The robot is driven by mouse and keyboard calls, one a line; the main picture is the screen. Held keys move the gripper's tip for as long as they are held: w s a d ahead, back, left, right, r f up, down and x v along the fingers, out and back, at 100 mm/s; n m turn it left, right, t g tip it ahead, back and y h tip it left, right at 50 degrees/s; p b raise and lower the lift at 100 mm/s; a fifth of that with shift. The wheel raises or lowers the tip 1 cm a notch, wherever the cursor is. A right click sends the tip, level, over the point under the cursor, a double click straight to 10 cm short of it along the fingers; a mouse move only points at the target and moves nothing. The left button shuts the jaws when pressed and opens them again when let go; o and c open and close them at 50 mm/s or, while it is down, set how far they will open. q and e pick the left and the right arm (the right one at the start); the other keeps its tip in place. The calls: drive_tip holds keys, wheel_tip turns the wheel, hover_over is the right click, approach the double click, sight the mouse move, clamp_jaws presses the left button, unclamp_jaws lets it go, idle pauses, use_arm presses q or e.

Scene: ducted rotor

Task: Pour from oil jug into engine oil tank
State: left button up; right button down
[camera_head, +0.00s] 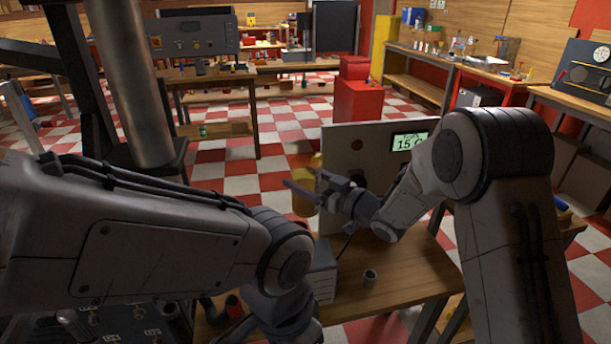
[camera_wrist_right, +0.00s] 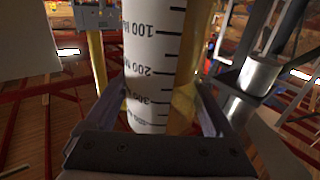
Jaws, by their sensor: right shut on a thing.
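My right gripper (camera_head: 305,194) is shut on the oil jug, a yellow vessel (camera_head: 305,200) partly hidden behind the fingers in the head view. In the right wrist view the jug fills the middle; its white scale (camera_wrist_right: 153,70) shows markings of 100, 200 and 300, upside down in the picture. The gripper (camera_wrist_right: 155,110) has a finger on each side of it. The jug is beside the left edge of an upright panel, above the bench. Its spout and contents cannot be made out. I cannot identify the engine oil tank. My left arm crosses the lower left; its fingers are not visible.
The pale panel (camera_head: 340,150) with a display (camera_head: 409,141) stands on the wooden bench (camera_head: 400,290). A red cabinet (camera_head: 358,100) stands farther back on the checkered floor.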

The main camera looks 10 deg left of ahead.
sight(305, 167)
drive_tip(key=shift+r+p, duration=1.05)
drive_tip(key=shift+r, duration=0.55)
drive_tip(key=shift+f, duration=0.1)
drive_tip(key=s+d+f+p, duration=0.1)
drive_tip(key=s+d+f, duration=0.2)
drive_tip(key=d+f, duration=0.6)
drive_tip(key=s+d+f+p, duration=0.2)
drive_tip(key=d+f, duration=0.5)
drive_tip(key=d, duration=0.4)
drive_tip(key=s+d+f+p, duration=0.1)
drive_tip(key=s+d+f, duration=0.3)
drive_tip(key=s+d, duration=0.3)
drive_tip(key=s, duration=0.3)
drive_tip(key=shift+t, duration=0.3)
